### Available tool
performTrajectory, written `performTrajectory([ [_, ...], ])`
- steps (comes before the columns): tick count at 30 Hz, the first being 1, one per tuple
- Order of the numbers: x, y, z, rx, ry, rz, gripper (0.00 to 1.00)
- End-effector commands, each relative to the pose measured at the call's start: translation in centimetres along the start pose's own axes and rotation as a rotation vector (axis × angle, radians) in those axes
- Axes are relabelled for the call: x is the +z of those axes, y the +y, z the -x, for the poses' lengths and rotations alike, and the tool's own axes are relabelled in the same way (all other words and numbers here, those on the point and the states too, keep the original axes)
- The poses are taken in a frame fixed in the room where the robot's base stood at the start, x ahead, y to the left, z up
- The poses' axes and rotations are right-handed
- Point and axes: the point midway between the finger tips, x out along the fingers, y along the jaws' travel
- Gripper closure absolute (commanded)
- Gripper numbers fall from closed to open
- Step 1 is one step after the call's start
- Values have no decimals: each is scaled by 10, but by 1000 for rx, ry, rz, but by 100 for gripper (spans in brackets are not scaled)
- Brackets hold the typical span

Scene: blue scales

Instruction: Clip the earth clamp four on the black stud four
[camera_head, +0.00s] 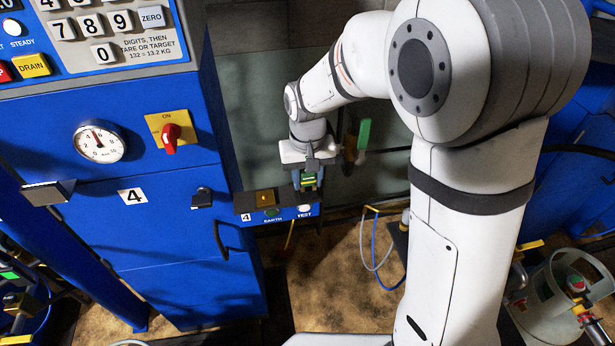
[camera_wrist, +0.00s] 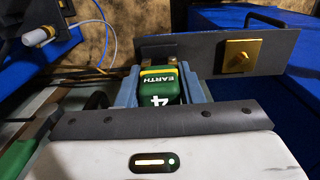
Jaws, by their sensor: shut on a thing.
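My gripper (camera_head: 307,172) is shut on the green earth clamp (camera_wrist: 158,88), which is lettered EARTH 4 and has a yellow band at its far end. In the wrist view the clamp sits between the two blue-grey fingers. In the head view only a little of its green and yellow shows below the wrist. The clamp is close to a dark plate (camera_wrist: 207,58) above the blue box marked 4, EARTH and TEST. Brass-coloured parts show just beyond the clamp; I cannot tell whether they touch. I cannot clearly pick out the black stud four.
A brass square (camera_wrist: 240,56) sits on the plate to the right of the clamp. The blue cabinet (camera_head: 130,240) marked 4 stands at the left, with a gauge (camera_head: 99,142) and a red switch (camera_head: 171,136). A green-handled valve (camera_head: 363,134) is right of the gripper. Hoses hang below.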

Motion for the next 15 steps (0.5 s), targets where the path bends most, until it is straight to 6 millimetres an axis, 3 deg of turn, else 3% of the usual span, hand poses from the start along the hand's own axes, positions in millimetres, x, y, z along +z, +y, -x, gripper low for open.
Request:
performTrajectory([
  [15,0,0,-6,0,0,0,100],
])
